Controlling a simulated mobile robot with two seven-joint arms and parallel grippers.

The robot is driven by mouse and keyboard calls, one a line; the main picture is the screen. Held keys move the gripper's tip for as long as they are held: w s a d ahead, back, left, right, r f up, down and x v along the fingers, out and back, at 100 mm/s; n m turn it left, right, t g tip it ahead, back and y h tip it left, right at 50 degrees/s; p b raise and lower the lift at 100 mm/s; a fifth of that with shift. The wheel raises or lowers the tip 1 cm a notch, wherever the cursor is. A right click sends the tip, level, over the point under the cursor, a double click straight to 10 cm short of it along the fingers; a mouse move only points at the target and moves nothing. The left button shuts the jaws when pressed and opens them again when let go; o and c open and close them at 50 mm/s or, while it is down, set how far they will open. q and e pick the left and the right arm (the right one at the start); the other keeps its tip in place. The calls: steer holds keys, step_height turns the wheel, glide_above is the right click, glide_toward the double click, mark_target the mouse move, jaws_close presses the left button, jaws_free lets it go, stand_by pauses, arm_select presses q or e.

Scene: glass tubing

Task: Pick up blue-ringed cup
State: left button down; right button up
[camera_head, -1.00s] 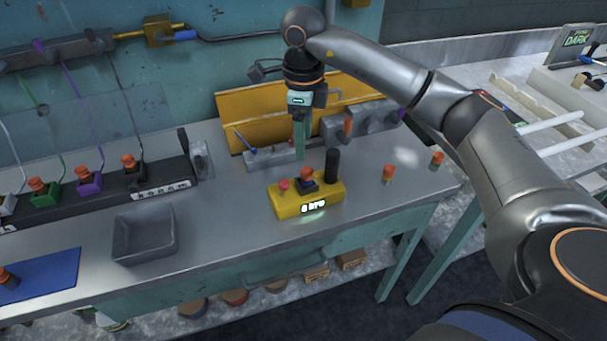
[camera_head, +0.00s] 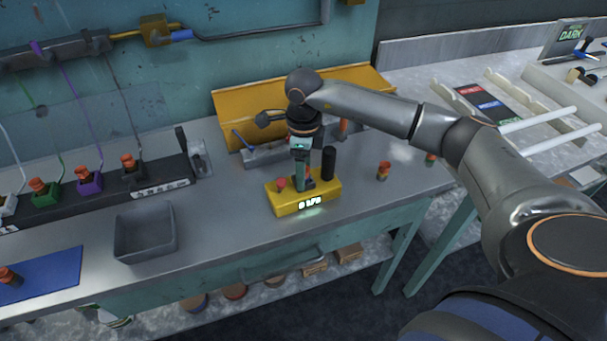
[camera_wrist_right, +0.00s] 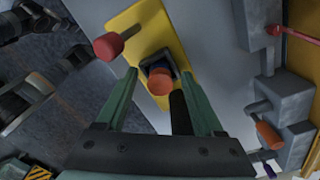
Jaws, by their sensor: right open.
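An orange-topped cup (camera_wrist_right: 160,80) sits on the yellow device in the right wrist view, with a dark blue ring or seat around its base. In the head view my right gripper mostly hides it. My right gripper (camera_head: 301,172) points down over the yellow device (camera_head: 279,200). In the right wrist view the two green fingers of this gripper (camera_wrist_right: 163,92) are apart, and the cup's orange top shows between them. I cannot tell how deep the fingertips are beside it. My left gripper is not in view.
A red knob (camera_wrist_right: 107,45) and a black cylinder (camera_head: 329,163) stand on the device beside the gripper. An orange-topped piece (camera_head: 383,171) stands to the right. A grey tray (camera_head: 145,250) and a blue mat (camera_head: 45,277) lie left. The bench between tray and device is clear.

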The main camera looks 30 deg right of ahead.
jaws_close()
stand_by(0.4)
steer(key=shift+r, duration=0.1)
steer(key=shift+r, duration=0.6)
steer(key=s+r+b, duration=0.3)
steer(key=s+r, duration=0.8)
steer(key=s, duration=0.3)
steer(key=shift+a+r, duration=0.35)
steer(key=shift+a, duration=0.05)
